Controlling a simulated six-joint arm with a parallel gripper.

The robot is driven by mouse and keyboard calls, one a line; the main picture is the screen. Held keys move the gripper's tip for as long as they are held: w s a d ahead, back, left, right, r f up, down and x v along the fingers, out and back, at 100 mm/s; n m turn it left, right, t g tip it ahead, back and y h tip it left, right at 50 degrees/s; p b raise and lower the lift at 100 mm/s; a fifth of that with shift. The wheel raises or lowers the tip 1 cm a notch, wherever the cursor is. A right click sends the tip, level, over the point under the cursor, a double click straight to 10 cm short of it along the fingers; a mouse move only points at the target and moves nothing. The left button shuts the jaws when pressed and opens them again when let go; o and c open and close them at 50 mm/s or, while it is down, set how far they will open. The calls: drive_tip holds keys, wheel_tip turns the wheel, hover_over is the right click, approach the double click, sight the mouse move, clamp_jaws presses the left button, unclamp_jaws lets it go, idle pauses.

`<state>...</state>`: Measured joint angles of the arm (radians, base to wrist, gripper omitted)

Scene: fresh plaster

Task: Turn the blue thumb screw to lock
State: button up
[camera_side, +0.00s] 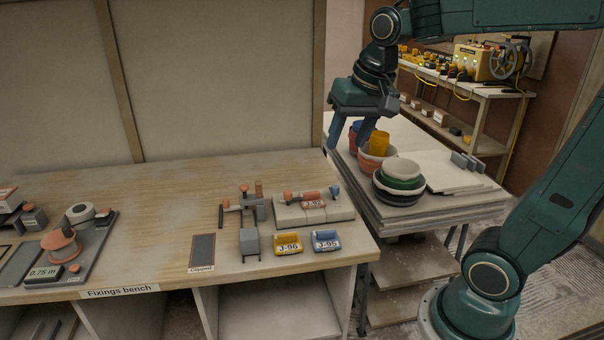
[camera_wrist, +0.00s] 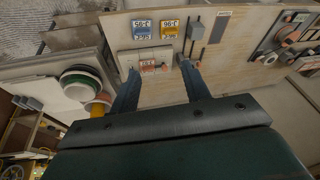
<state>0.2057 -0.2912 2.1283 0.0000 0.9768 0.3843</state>
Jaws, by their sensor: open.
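A small blue knob (camera_side: 335,190), which looks like the thumb screw, sits at the right end of an orange-red rod on a pale block fixture (camera_side: 345,212) marked J-97. Its exact turn cannot be told. In the wrist view the fixture (camera_wrist: 158,53) shows beyond my fingertips, and the knob is not clear, perhaps behind the left finger. My gripper (camera_side: 349,143) is open with nothing between its fingers. It hangs pointing down behind and above the fixture, near the stacked pots, well apart from the knob. The open fingers also show in the wrist view (camera_wrist: 160,67).
A yellow tray (camera_side: 288,249) marked J-96 and a blue tray (camera_side: 326,247) marked J-95 lie in front of the fixture. A grey clamp (camera_side: 249,240) stands left. Stacked bowls (camera_side: 400,172) and a yellow cup (camera_side: 379,143) crowd the right-hand boards. The bench's middle is clear.

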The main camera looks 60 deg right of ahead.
drive_tip(key=w+d+f+m+g, duration=0.2)
drive_tip(key=w+d+f+m, duration=0.2)
drive_tip(key=w+d+m, duration=0.5)
drive_tip(key=m+g, duration=0.2)
drive_tip(key=m, duration=0.2)
hover_over(335, 186)
wheel_tip(335, 186, down, 10)
drive_tip(key=shift+f+y, duration=0.2)
drive_tip(key=shift+y, duration=0.2)
drive_tip(key=shift+s+f, duration=0.1)
drive_tip(key=shift+f, duration=6.75)
drive_tip(key=c, duration=1)
